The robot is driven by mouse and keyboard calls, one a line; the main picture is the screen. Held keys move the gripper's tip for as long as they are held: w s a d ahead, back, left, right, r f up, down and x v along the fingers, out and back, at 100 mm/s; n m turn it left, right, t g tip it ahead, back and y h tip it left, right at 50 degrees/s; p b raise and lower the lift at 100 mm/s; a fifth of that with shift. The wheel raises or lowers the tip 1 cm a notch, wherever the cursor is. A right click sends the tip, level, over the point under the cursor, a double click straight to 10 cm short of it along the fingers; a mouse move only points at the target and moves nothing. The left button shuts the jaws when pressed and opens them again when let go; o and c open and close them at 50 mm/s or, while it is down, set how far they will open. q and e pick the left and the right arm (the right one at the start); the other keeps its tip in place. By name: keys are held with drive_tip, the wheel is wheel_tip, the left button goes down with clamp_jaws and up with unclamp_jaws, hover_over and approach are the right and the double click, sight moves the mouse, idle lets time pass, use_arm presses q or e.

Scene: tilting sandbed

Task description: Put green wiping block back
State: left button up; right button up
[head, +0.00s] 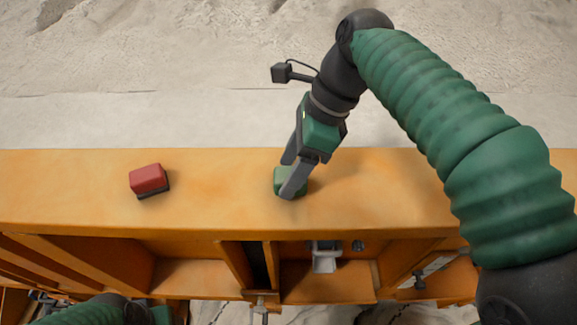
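The green wiping block (280,182) is on the orange beam top (230,190), near its middle. My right gripper (287,180) reaches down from the upper right, with its fingers on either side of the block. The near finger covers part of the block. The block appears to rest on the beam between the fingers; I cannot tell whether they press on it. My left arm (90,312) shows only at the bottom left edge, and its gripper is not in view.
A red block with a dark base (149,180) sits on the beam to the left. Below the beam are open orange compartments, one with a grey metal fitting (325,257). Pale sand (180,60) lies beyond the beam. The beam between the two blocks is clear.

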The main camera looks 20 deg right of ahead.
drive_tip(key=shift+s+r, duration=0.2)
drive_tip(key=p+v, duration=0.1)
drive_tip(key=v, duration=1.1)
drive_tip(key=shift+w+a, duration=0.1)
drive_tip(key=shift+w, duration=0.05)
